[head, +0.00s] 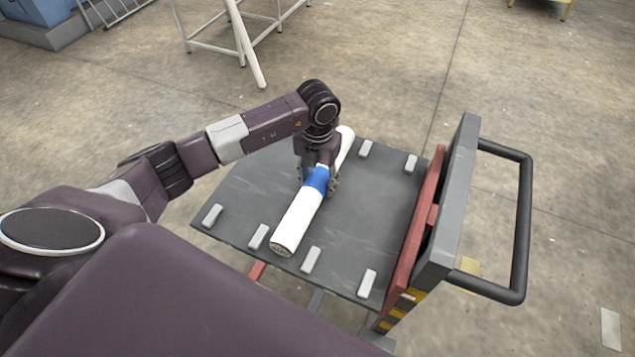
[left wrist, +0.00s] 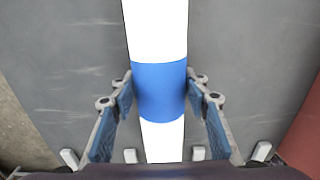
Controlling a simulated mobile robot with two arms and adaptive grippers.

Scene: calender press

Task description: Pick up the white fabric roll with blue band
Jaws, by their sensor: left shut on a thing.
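The white fabric roll (head: 297,221) with a blue band (head: 317,180) lies across the dark grey platform of a cart (head: 378,210). My left gripper (head: 319,182) comes down from above and is shut on the roll at the blue band. In the left wrist view the fingers of the left gripper (left wrist: 160,92) press on both sides of the blue band (left wrist: 160,90). The white roll (left wrist: 155,28) runs on above and below the band. Part of the roll is hidden behind the gripper in the head view. My right gripper is not in view.
Several small light blocks (head: 310,259) stand along two edges of the platform. A red and grey upright panel with a black handle (head: 520,225) closes its right side. A white frame rack (head: 245,40) stands behind on the concrete floor, with free floor between.

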